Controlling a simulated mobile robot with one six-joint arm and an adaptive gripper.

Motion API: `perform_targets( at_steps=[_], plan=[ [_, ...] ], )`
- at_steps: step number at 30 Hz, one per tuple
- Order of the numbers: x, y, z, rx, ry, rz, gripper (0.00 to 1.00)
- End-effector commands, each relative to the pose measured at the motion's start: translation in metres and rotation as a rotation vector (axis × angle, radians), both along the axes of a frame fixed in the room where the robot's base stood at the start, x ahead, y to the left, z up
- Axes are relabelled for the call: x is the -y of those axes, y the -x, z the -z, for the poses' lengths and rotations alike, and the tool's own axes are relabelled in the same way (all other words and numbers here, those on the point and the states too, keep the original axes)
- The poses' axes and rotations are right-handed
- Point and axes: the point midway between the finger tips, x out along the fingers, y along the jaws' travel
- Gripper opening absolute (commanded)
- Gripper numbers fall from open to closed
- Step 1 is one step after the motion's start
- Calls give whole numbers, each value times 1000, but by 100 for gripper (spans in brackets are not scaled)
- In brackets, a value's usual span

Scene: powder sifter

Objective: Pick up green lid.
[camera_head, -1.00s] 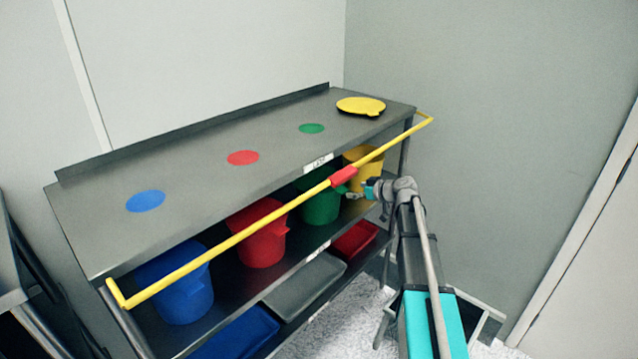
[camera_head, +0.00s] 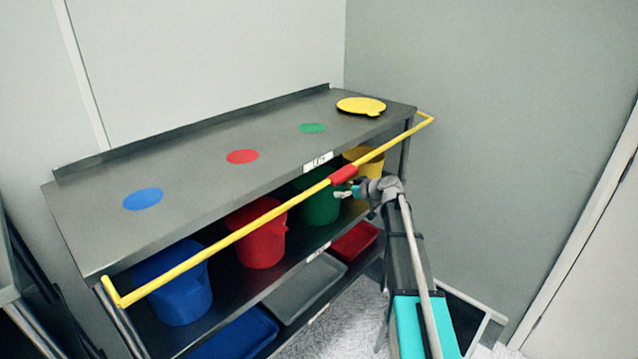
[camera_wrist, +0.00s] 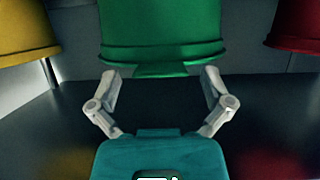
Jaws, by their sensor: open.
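The green bucket (camera_head: 319,205) stands on the middle shelf, partly hidden by the yellow rail and tabletop edge. The wrist view looks upside down and shows the bucket (camera_wrist: 160,22) with a green lid rim (camera_wrist: 161,52) and a small tab (camera_wrist: 163,71). The lid's top face is hidden. My gripper (camera_wrist: 161,78) is open and empty, its two fingers apart on either side of the tab. In the head view my gripper (camera_head: 345,191) is at the shelf opening, just under the red part of the rail.
A yellow rail (camera_head: 240,236) with a red section (camera_head: 343,174) runs along the table front, close above my gripper. Yellow (camera_head: 366,160) and red (camera_head: 262,240) buckets flank the green one. A yellow lid (camera_head: 360,106) lies on the tabletop (camera_head: 200,180).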

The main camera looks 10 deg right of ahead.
Motion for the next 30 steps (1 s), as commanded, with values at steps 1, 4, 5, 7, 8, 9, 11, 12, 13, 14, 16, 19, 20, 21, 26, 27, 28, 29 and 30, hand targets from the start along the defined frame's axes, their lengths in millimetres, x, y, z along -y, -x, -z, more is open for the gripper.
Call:
perform_targets(
  at_steps=[1, 4, 5, 7, 8, 9, 11, 12, 13, 14, 16, 19, 20, 21, 26, 27, 28, 29, 30],
  plan=[
    [0, 0, 0, 0, 0, 0, 100],
    [0, 0, 0, 0, 0, 0, 100],
    [0, 0, 0, 0, 0, 0, 100],
    [0, 0, 0, 0, 0, 0, 100],
    [0, 0, 0, 0, 0, 0, 100],
    [0, 0, 0, 0, 0, 0, 100],
    [0, 0, 0, 0, 0, 0, 100],
    [0, 0, 0, 0, 0, 0, 100],
    [0, 0, 0, 0, 0, 0, 98],
    [0, 0, 0, 0, 0, 0, 93],
    [0, 0, 0, 0, 0, 0, 80],
    [0, 0, 0, 0, 0, 0, 61],
    [0, 0, 0, 0, 0, 0, 55],
    [0, 0, 0, 0, 0, 0, 48],
    [0, 0, 0, 0, 0, 0, 18],
    [0, 0, 0, 0, 0, 0, 14],
    [0, 0, 0, 0, 0, 0, 14],
    [0, 0, 0, 0, 0, 0, 14],
    [0, 0, 0, 0, 0, 0, 14]
  ],
)
